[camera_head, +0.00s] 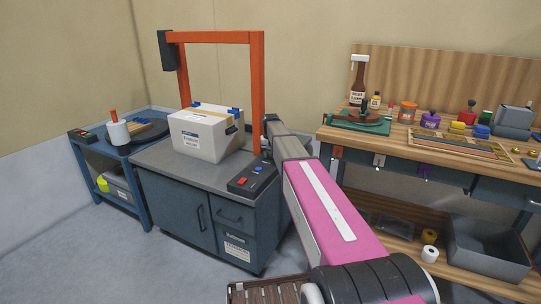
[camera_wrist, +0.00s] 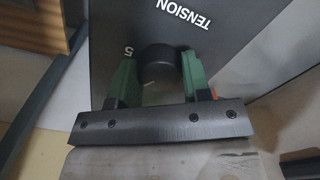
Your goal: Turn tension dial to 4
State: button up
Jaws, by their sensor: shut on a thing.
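The black round tension dial (camera_wrist: 158,62) sits on a dark panel (camera_wrist: 222,40) in the wrist view. The panel carries the white word TENSION and a white numeral 5 beside the dial. My gripper (camera_wrist: 157,70) has its two green fingers on either side of the dial and is shut on it. The dial's pointer is not visible, so its setting cannot be read. In the head view my pink arm reaches toward the strapping machine (camera_head: 210,83) with its orange arch; the gripper and dial are hidden there behind the machine's right post and my arm.
A white carton (camera_head: 205,138) stands on the machine's grey top under the arch. A control box (camera_head: 250,180) with red and blue buttons is at its front right corner. A blue cart (camera_head: 148,195) stands left, a wooden workbench (camera_head: 435,150) right.

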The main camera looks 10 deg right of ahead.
aim_at(270, 154)
jog(key=shift+m, duration=0.9)
jog(key=o, duration=0.9)
jog(key=shift+o, duration=0.2)
jog(key=shift+r, duration=0.1)
notch_tip(270, 154, up, 11)
jog(key=shift+f, duration=0.2)
